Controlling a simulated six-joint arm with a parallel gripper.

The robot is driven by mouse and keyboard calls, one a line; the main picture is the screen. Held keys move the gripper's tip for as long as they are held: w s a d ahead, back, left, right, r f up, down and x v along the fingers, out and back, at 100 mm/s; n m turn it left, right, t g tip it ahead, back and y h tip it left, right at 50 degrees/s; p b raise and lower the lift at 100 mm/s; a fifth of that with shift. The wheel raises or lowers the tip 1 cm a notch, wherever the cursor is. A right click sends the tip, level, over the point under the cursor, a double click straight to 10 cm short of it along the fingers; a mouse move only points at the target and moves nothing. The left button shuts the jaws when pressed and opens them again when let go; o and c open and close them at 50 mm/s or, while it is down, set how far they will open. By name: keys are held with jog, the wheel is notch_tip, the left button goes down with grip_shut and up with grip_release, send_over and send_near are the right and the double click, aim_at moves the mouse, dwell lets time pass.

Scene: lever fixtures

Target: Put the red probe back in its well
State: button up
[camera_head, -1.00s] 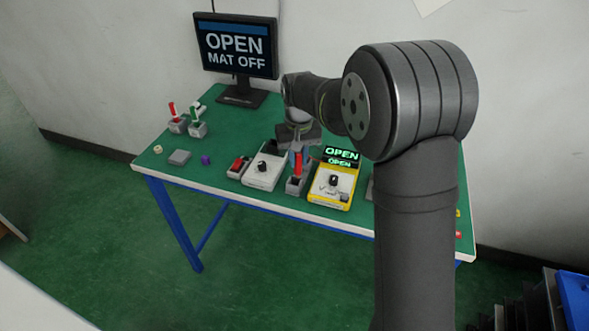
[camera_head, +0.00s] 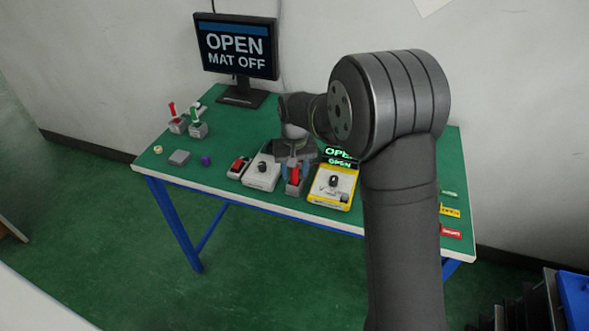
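A red probe-like piece (camera_head: 294,173) stands at a small grey block (camera_head: 295,189) near the table's front edge, between a white box and a yellow meter. It leans slightly. I cannot tell whether its lower end is inside the block's opening. My gripper (camera_head: 295,162) points down at the red piece, its fingers close around or just behind the upper part. The fingers are small and partly hidden, so their grip is unclear. The yellow meter (camera_head: 332,188) has a black knob and a display reading OPEN. The monitor (camera_head: 237,45) reads OPEN, MAT OFF.
The white box (camera_head: 263,174) and a red-topped grey box (camera_head: 238,166) stand left of the block. A purple piece (camera_head: 206,160) lies nearby. Coloured labels (camera_head: 450,211) lie at the right edge.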

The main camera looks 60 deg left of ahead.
jog(key=shift+r, duration=0.1)
notch_tip(320, 180, up, 12)
dwell(0.6)
notch_tip(320, 180, down, 12)
notch_tip(320, 180, up, 2)
jog(key=shift+r, duration=0.95)
